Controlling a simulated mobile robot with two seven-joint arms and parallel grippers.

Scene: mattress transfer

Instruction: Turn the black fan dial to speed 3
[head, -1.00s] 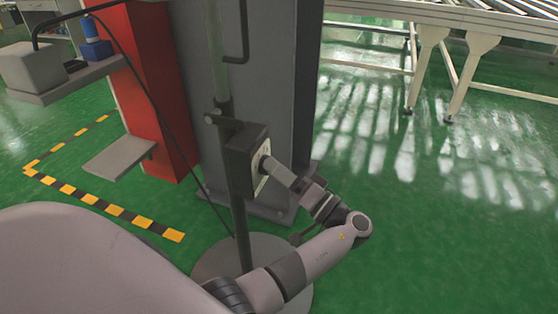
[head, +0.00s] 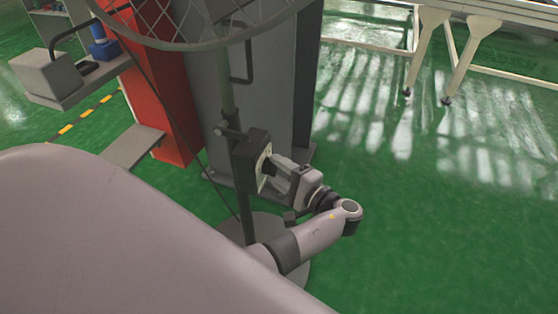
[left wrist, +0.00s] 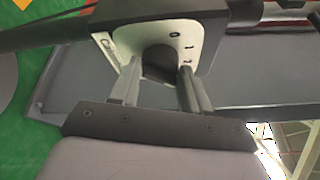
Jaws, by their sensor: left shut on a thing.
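The fan's dark control box (head: 247,158) is fixed to the fan's upright pole, with a pale dial plate on its right face. My left gripper (head: 271,164) reaches this plate from the right. In the left wrist view, the pale plate (left wrist: 205,38) carries small dark marks, and the black dial (left wrist: 160,66) sits between the two fingers of my left gripper (left wrist: 161,72). The fingers are shut on the dial. The dial's pointer and the speed it is at cannot be read. My right gripper is not in view.
The fan's wire cage (head: 200,22) crosses the top, above the pole (head: 228,90). A grey column (head: 285,100) and a red post (head: 165,100) stand behind. A conveyor frame (head: 430,45) stands at the back right. The green floor at right is clear.

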